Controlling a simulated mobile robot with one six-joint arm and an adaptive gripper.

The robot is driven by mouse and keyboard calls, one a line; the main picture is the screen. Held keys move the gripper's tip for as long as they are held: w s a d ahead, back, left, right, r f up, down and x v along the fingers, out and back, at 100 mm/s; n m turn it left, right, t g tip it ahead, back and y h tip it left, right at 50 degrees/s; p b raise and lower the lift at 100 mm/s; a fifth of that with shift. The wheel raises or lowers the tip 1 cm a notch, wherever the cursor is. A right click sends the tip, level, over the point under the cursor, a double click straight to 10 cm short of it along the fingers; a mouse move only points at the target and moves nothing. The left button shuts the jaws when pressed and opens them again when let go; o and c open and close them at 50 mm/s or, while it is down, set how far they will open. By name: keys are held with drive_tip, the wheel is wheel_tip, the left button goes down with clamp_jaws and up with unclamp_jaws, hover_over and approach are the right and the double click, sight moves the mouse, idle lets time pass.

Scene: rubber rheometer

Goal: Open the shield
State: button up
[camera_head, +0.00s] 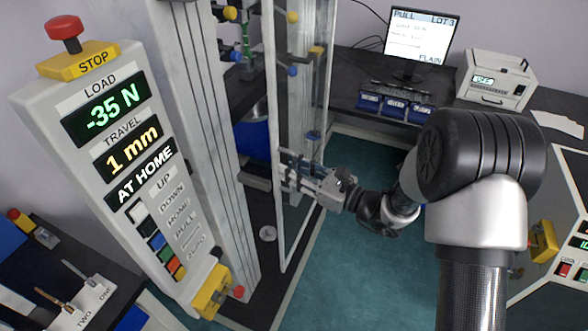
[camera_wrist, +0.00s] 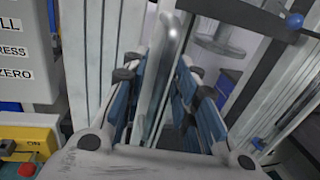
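The shield (camera_head: 272,110) is a tall clear panel with a pale frame on the front of the test machine, in the middle of the head view. It stands swung out at an angle from the machine's column. My gripper (camera_head: 288,170) is at the shield's near edge, about mid-height. In the wrist view, a rounded pale bar of the frame (camera_wrist: 164,60) runs between the two blue-padded fingers of my gripper (camera_wrist: 162,75). The fingers are apart, with a visible gap to the right of the bar. Whether the left finger touches the bar is unclear.
A control panel (camera_head: 125,130) reading -35 N, 1 mm and AT HOME stands at the left. A monitor (camera_head: 420,38), blue bins (camera_head: 395,106) and a white instrument (camera_head: 494,80) stand on the back bench. Green floor (camera_head: 350,260) is open below my arm.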

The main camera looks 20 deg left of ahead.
clamp_jaws()
drive_tip(key=shift+d, duration=0.1)
idle(0.5)
